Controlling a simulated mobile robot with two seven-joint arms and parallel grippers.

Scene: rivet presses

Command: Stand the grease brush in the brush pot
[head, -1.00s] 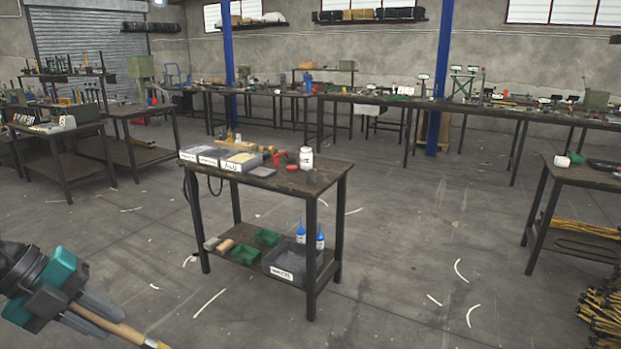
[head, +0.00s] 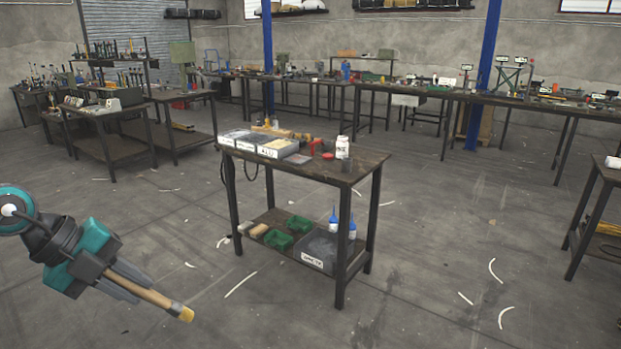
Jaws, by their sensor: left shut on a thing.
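The grease brush (head: 155,298) has a wooden handle and a yellowish end that points down and to the right. My left gripper (head: 125,281) is shut on it and holds it in the air at the lower left, over open floor and apart from the tables. Part of the brush is hidden between the fingers. I cannot make out a brush pot for certain in the head view. My right gripper is not in view.
A dark work table (head: 355,168) stands in the middle, with labelled bins (head: 275,149), a red item (head: 318,146) and a white jar (head: 342,147) on top. Its lower shelf holds green trays (head: 279,241) and blue-topped bottles. Benches line the back.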

